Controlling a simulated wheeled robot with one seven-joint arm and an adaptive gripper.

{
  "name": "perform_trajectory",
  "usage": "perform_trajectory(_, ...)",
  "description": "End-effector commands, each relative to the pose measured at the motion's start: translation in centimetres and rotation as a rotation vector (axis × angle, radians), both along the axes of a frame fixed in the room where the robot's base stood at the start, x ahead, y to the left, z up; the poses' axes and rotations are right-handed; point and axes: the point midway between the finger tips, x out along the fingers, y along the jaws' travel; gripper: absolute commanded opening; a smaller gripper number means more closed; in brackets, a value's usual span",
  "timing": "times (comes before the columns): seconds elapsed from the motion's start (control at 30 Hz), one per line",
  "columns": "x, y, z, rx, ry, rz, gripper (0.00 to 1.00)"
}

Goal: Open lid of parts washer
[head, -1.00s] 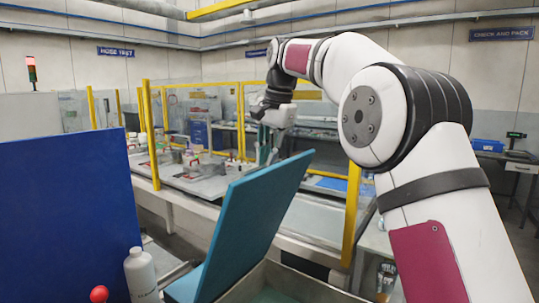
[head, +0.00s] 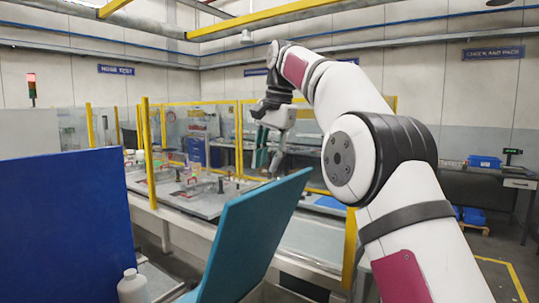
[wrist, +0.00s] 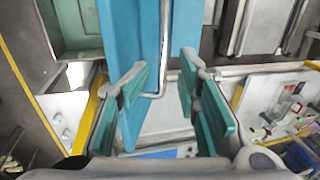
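The parts washer's lid (head: 255,235) is a flat teal panel, raised and tilted steeply in the head view. It also shows in the wrist view as a blue panel (wrist: 118,35), with a thin metal handle bar (wrist: 163,50) along it. Part of the washer's tub (wrist: 75,28) shows at the wrist view's upper left. My gripper (head: 274,158) is beyond the lid's upper edge in the head view. In the wrist view my gripper (wrist: 162,85) has its teal-padded fingers wide apart, with nothing gripped. Whether a finger touches the lid I cannot tell.
A large blue panel (head: 65,225) stands at the left, with a white bottle (head: 132,287) beside it. A workbench (head: 190,215) with fixtures and yellow posts (head: 148,150) lies behind the lid. Open floor (head: 480,250) shows at the right.

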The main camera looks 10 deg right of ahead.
Motion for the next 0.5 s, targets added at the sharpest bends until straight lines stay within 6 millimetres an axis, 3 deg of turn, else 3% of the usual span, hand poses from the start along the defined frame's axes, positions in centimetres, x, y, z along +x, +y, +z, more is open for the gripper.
perform_trajectory(0.2,-0.2,-0.2,1.3,-0.001,-0.003,-0.001,0.30)
perform_trajectory(0.5,-0.4,-0.3,1.6,-0.001,-0.003,-0.001,0.30)
